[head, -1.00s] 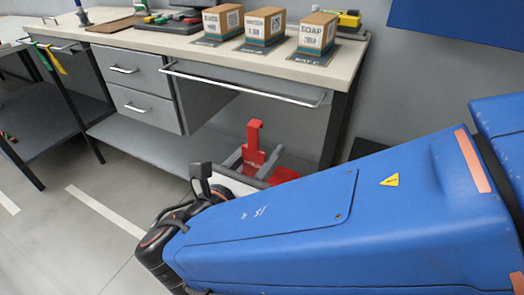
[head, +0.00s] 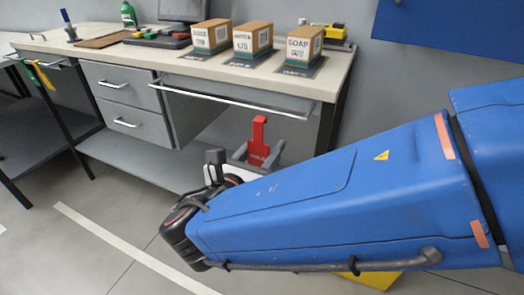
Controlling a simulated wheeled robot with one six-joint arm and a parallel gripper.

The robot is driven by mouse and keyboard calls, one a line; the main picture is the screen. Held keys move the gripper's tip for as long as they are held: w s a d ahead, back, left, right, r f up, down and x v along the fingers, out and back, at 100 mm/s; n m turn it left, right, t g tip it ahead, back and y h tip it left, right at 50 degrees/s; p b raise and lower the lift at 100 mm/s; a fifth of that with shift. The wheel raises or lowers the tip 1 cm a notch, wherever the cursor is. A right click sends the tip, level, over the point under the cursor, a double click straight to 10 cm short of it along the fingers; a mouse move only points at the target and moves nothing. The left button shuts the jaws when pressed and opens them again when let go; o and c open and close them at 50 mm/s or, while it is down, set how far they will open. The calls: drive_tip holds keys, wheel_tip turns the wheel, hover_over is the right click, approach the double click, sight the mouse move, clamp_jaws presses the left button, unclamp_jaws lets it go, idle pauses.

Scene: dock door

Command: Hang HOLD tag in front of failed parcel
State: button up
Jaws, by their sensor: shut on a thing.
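The red HOLD tag (head: 257,150) stands upright in my gripper (head: 259,158), below the front rail (head: 235,98) of the bench. The gripper's grey fingers sit on either side of the tag's lower part, shut on it; its lettering is too small to read. The tag's narrow upper end is below the rail, apart from it in the picture. Three cardboard parcels stand in a row on dark mats on the bench: a left parcel (head: 211,35), a middle parcel (head: 252,40) and a right parcel (head: 304,46) labelled SOAP. I cannot tell which one failed.
Green and yellow tags (head: 43,77) hang at the far left. Two drawers (head: 115,95) are under the bench (head: 150,65). A monitor (head: 184,10), a green bottle (head: 128,14) and a yellow tool (head: 322,32) are at the back. Something yellow (head: 370,279) shows below my arm.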

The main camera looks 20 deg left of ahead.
drive_tip(key=w+f, duration=0.1)
drive_tip(key=w, duration=0.7)
drive_tip(key=shift+w+d+f, duration=0.3)
drive_tip(key=shift+f, duration=0.05)
idle(0.6)
drive_tip(key=o, duration=1.3)
drive_tip(key=shift+s, duration=0.1)
drive_tip(key=s, duration=0.5)
drive_tip(key=s+a+r, duration=0.1)
drive_tip(key=s, duration=1.1)
drive_tip(key=shift+a+r, duration=0.15)
